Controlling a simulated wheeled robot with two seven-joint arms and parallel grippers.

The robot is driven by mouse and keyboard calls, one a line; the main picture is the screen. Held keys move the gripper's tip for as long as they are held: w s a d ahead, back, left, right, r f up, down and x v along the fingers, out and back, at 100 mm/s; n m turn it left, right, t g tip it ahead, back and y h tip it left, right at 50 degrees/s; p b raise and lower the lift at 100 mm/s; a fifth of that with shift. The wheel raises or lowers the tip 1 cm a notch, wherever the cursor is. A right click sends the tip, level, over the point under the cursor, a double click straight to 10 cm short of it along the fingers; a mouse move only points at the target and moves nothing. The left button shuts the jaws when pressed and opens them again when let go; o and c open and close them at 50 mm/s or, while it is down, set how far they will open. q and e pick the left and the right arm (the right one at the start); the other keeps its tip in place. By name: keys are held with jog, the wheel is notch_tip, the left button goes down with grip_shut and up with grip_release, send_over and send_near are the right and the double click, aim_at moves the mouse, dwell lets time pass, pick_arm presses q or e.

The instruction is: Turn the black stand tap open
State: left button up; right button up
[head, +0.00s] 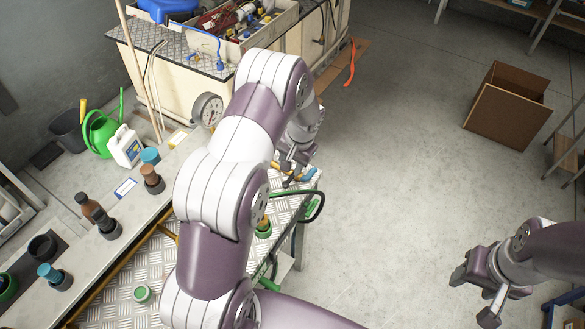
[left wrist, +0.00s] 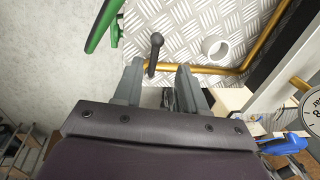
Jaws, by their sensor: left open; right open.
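A black lever with a round knob (left wrist: 156,42), which looks like the black stand tap's handle, stands over the checker plate in the left wrist view. It lies between and just beyond the fingertips of my left gripper (left wrist: 158,72), which is open; I cannot tell whether they touch. In the head view my left gripper (head: 291,178) is at the far end of the plate-topped bench (head: 185,250), partly behind my own arm, and the black tap cannot be made out there. My right gripper (head: 476,290) is open and empty over the floor at the right.
A pressure gauge (head: 207,109) stands behind the bench.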

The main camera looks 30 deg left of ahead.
aim_at(290, 179)
pick_arm(q)
jog(key=f, duration=0.3)
jog(key=w+f+p, duration=0.1)
jog(key=f, duration=0.2)
jog(key=shift+w+d+f+p, duration=0.1)
jog(key=shift+w+p, duration=0.1)
jog(key=shift+p, duration=0.1)
jog(key=shift+w+f, duration=0.25)
jog(key=shift+f, duration=0.35)
jog(key=shift+s+a+f, duration=0.3)
jog(key=shift+a+f, duration=0.1)
jog(key=shift+a, duration=0.2)
jog(key=shift+s+a+r, duration=0.1)
jog(key=shift+s, duration=0.1)
jog(key=shift+d, duration=0.2)
jog(key=shift+c, duration=1.3)
jog(key=shift+w, duration=0.25)
jog(key=c, duration=0.5)
grip_shut()
pick_arm(e)
jog(key=shift+w+d+r, duration=0.2)
jog(key=shift+w+r, duration=0.25)
jog(key=shift+r, duration=0.1)
jog(key=shift+w+d+r, duration=0.2)
jog(key=shift+w+r, duration=0.25)
jog(key=shift+r, duration=0.1)
